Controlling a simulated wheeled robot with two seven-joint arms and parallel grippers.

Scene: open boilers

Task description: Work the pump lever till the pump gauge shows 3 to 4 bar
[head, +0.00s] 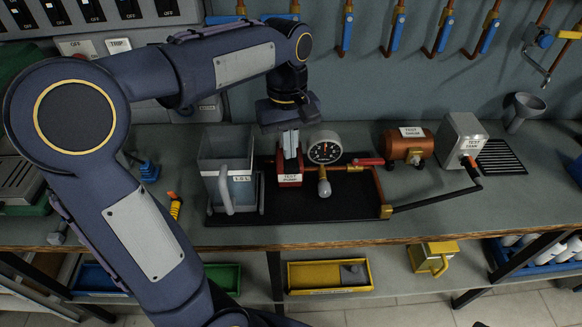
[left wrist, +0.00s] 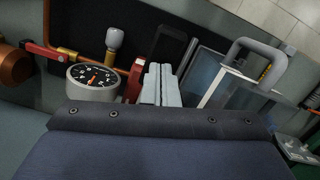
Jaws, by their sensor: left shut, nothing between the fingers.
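The red test pump (head: 290,178) stands on a black base plate (head: 330,211), right of a clear water tank (head: 226,160). The round pump gauge (head: 325,148) has a black dial and sits just right of the pump; it also shows in the left wrist view (left wrist: 92,80). Its reading is too small to tell. My left gripper (head: 291,154) points down at the top of the pump, fingers together and empty; I cannot tell whether it touches. The fingers also show in the left wrist view (left wrist: 159,84). I cannot make out the pump lever clearly; the gripper may hide it. My right gripper is out of view.
A red handle (head: 368,161) lies on the brass pipe toward a copper test drum (head: 408,145). A grey knob (head: 324,187) stands before the gauge. A grey box (head: 462,138) and a funnel (head: 525,110) stand right. The bench front right is clear.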

